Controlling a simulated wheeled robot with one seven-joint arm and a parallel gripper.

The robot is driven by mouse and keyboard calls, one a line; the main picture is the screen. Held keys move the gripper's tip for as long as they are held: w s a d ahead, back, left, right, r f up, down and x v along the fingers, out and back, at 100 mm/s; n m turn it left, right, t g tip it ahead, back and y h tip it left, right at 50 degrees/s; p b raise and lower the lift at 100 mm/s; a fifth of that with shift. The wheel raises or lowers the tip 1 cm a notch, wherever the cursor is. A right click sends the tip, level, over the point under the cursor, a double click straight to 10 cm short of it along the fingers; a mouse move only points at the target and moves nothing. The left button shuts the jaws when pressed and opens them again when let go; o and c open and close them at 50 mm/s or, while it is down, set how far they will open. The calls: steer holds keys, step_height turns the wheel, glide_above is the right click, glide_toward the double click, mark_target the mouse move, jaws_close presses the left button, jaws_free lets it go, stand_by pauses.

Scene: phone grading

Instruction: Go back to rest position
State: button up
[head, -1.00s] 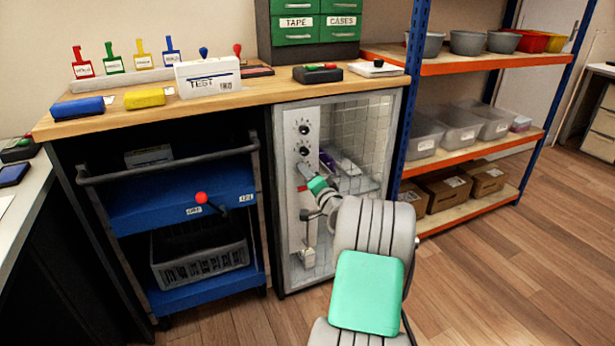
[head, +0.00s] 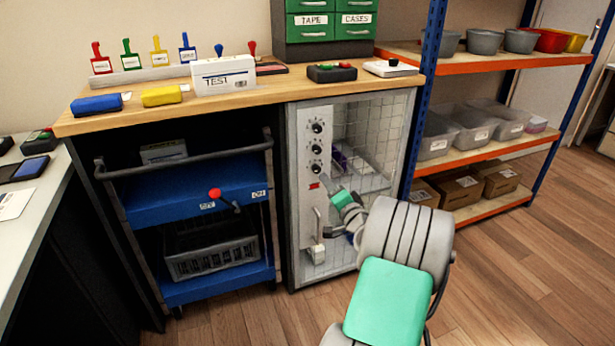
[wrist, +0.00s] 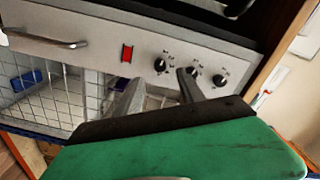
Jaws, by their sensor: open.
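My gripper (wrist: 158,92) is open and empty in the wrist view. Its two fingers point at the cabinet's control panel (wrist: 95,45), which has several black knobs, a red switch (wrist: 127,54) and a metal handle (wrist: 46,40). In the head view my arm reaches from the lower right toward the cabinet front, with the wrist close to the panel (head: 316,150). The fingertips are hard to make out there. I cannot tell whether they touch the panel.
The mesh cabinet door (head: 375,130) appears closed. A blue cart (head: 165,200) stands to its left under the wooden bench (head: 240,99). A shelf with bins (head: 480,53) stands at the right. Floor (head: 510,270) is clear at the lower right.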

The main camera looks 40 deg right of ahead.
steer(key=w+a+r+n+g+y+p, duration=0.1)
steer(key=a+r+n+g+y+p, duration=0.15)
steer(key=a+r+p, duration=0.5)
steer(key=w+a+r+n+g+y+p, duration=0.15)
steer(key=a+r+n+p, duration=0.3)
steer(key=a, duration=0.55)
steer(key=w+a+r+n+g+y+p, duration=0.1)
steer(key=a+r+n+g+y+p, duration=0.15)
steer(key=a+r+p, duration=0.5)
steer(key=s+a+r+n+g+p, duration=0.2)
steer(key=s+a+r+p, duration=0.1)
steer(key=s+a+p, duration=0.2)
steer(key=s+a+r+n+g+h+p, duration=0.1)
steer(key=s+a+r+n+g+p, duration=0.1)
steer(key=s, duration=0.8)
steer(key=s+a+r+n+g+p, duration=0.2)
steer(key=s+a+r+g+p, duration=0.1)
steer(key=s+a+r+p, duration=0.3)
steer(key=shift+s+a+r+p, duration=0.15)
steer(key=shift+s+a+p, duration=0.55)
steer(key=shift+a+p, duration=0.15)
steer(key=shift+n, duration=0.25)
